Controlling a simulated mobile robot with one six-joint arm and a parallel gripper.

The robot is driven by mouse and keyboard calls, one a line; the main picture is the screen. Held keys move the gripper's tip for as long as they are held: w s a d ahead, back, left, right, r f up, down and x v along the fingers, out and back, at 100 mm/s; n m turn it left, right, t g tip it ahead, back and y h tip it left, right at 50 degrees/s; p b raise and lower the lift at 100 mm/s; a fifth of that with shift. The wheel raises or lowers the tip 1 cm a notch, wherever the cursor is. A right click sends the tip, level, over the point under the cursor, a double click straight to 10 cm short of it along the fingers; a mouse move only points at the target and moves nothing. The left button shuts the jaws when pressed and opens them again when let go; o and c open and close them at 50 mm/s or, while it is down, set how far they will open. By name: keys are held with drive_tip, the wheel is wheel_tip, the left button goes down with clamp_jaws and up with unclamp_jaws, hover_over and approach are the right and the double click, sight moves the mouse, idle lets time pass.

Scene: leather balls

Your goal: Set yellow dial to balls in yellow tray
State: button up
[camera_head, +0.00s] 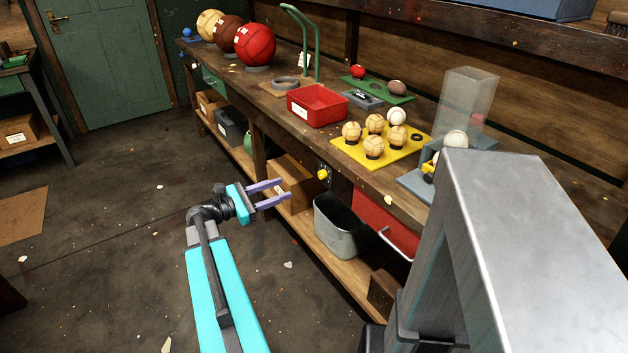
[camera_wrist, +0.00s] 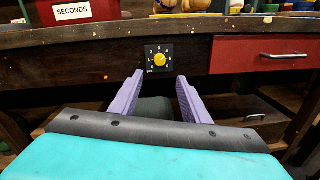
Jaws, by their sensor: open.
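The yellow dial (camera_head: 323,174) is on a dark plate on the bench's front. In the wrist view the dial (camera_wrist: 160,59) sits ahead, between and just above my fingertips; small marks surround it, but its pointer setting is too small to read. My gripper (camera_head: 283,191) is open and empty, its purple fingers pointing at the bench front, apart from the dial. The yellow tray (camera_head: 345,153) lies on the bench top, holding several tan balls (camera_head: 374,147) on dark cups. A white ball (camera_head: 397,117) stands at its back edge. One cup (camera_head: 416,139) at the right is empty.
A red SECONDS bin (camera_head: 318,106) stands left of the tray. A green board (camera_head: 385,90) with balls lies behind. A red drawer (camera_head: 382,221) is right of the dial. A grey bucket (camera_head: 341,226) stands on the shelf below. The floor left of my arm is mostly clear.

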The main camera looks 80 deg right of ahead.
sight(320, 176)
drive_tip(key=shift+s+d, duration=0.1)
drive_tip(key=shift+x, duration=6.75)
drive_tip(key=c, duration=1)
drive_tip(key=shift+a+f, duration=0.1)
drive_tip(key=shift+a, duration=0.3)
drive_tip(key=shift+c, duration=0.4)
drive_tip(key=shift+d, duration=0.25)
